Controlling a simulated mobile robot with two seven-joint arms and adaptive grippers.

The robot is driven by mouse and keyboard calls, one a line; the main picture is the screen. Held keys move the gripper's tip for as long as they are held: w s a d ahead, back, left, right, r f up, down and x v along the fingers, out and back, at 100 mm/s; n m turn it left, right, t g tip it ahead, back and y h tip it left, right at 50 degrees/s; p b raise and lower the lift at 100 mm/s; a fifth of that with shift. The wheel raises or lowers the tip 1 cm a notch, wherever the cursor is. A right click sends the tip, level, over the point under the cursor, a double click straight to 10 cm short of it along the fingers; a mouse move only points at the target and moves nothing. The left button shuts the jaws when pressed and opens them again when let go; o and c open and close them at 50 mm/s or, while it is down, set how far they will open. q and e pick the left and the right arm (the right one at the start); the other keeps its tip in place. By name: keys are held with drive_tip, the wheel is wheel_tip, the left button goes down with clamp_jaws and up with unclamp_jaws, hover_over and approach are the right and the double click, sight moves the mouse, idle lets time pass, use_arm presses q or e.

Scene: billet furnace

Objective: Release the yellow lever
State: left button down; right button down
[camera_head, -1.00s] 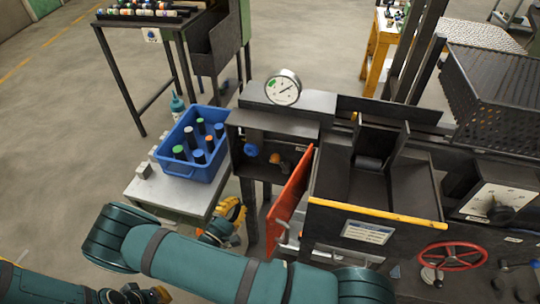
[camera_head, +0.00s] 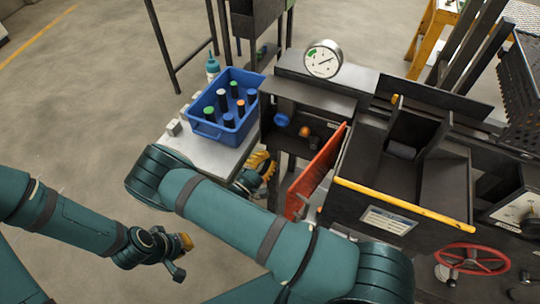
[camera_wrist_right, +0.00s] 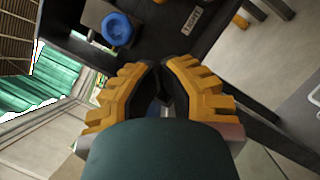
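No part is plainly the yellow lever. A long yellow bar (camera_head: 403,204) runs along the front edge of the dark machine hopper, and an orange-yellow knob (camera_head: 304,131) sits in the open machine box beside a blue knob (camera_head: 281,120). The blue knob also shows in the right wrist view (camera_wrist_right: 117,28). My right gripper (camera_head: 268,166) is left of the open orange door, below the box. My left gripper (camera_head: 184,242) is low, over the floor, apart from everything.
A blue bin (camera_head: 207,131) of several capped cylinders stands on a small grey table (camera_head: 222,160). The orange door (camera_head: 318,172) stands open close to my right gripper. A gauge (camera_head: 323,59) tops the machine. A red handwheel (camera_head: 471,259) is at lower right. Floor at left is free.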

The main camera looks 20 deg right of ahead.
drive_tip(key=x, duration=0.3)
drive_tip(key=s+x, duration=0.1)
drive_tip(key=x, duration=0.2)
drive_tip(key=r+x, duration=0.1)
drive_tip(key=x, duration=0.2)
drive_tip(key=shift+s+d+r, duration=0.2)
drive_tip(key=shift+d, duration=0.35)
use_arm(q)
drive_tip(key=shift+w+r, duration=0.1)
drive_tip(key=shift+r, duration=0.15)
use_arm(e)
drive_tip(key=shift+s+d+r, duration=0.15)
drive_tip(key=shift+d+r, duration=0.1)
drive_tip(key=shift+d, duration=0.15)
use_arm(q)
drive_tip(key=shift+r+p, duration=0.1)
drive_tip(key=shift+p, duration=0.3)
use_arm(e)
drive_tip(key=shift+r+m, duration=0.15)
drive_tip(key=shift+m, duration=0.15)
